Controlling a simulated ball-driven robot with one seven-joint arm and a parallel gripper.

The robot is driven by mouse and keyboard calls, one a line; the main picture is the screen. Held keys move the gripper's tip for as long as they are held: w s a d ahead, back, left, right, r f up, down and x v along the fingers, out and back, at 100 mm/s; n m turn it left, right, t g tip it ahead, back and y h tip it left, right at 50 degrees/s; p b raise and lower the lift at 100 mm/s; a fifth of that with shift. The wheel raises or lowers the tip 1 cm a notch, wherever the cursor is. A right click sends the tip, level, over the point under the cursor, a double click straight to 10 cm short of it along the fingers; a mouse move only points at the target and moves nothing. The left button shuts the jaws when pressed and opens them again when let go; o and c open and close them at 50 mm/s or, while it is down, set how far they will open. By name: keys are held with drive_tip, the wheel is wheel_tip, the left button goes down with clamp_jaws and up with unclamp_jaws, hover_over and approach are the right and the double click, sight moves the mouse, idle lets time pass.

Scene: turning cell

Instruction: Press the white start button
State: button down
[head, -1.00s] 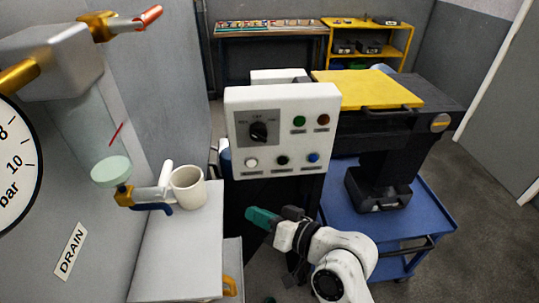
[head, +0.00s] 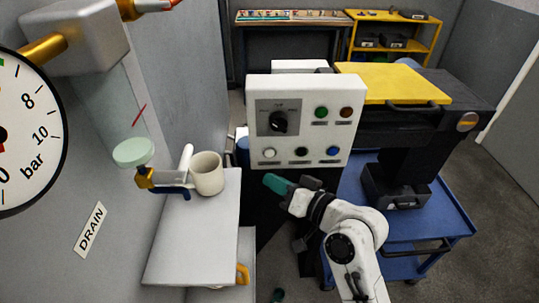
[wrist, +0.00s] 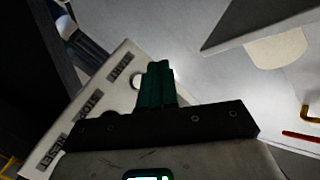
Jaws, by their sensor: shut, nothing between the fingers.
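The white start button (head: 269,153) is at the lower left of the white control panel (head: 257,91) in the head view. My gripper (head: 277,183) is shut and empty, its teal fingertips just below the panel's lower edge in the picture, under the white button and slightly right of it. They look apart from the button. In the wrist view the shut teal fingers (wrist: 158,68) lie beside the panel face, near the START label (wrist: 119,75). A pale round shape by that label, partly beside the fingers, may be the white button.
A black button (head: 301,152) and a blue button (head: 333,151) sit right of the white one. A black rotary knob (head: 278,122) is above. A beige mug (head: 207,174) stands on the grey ledge (head: 190,240) at left. A blue cart (head: 430,215) is at right.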

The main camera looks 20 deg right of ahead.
sight(269, 153)
drive_tip(key=shift+w+d+b, duration=0.15)
drive_tip(key=shift+w+d, duration=0.2)
drive_tip(key=shift+w, duration=0.45)
drive_tip(key=shift+w+d+b, duration=0.2)
drive_tip(key=shift+w+d, duration=0.1)
drive_tip(key=shift+w, duration=0.45)
drive_tip(key=shift+w+d+b, duration=0.15)
drive_tip(key=shift+w+d, duration=0.2)
drive_tip(key=shift+w, duration=0.45)
drive_tip(key=shift+w, duration=0.15)
drive_tip(key=shift+w+d, duration=0.15)
drive_tip(key=shift+w, duration=0.1)
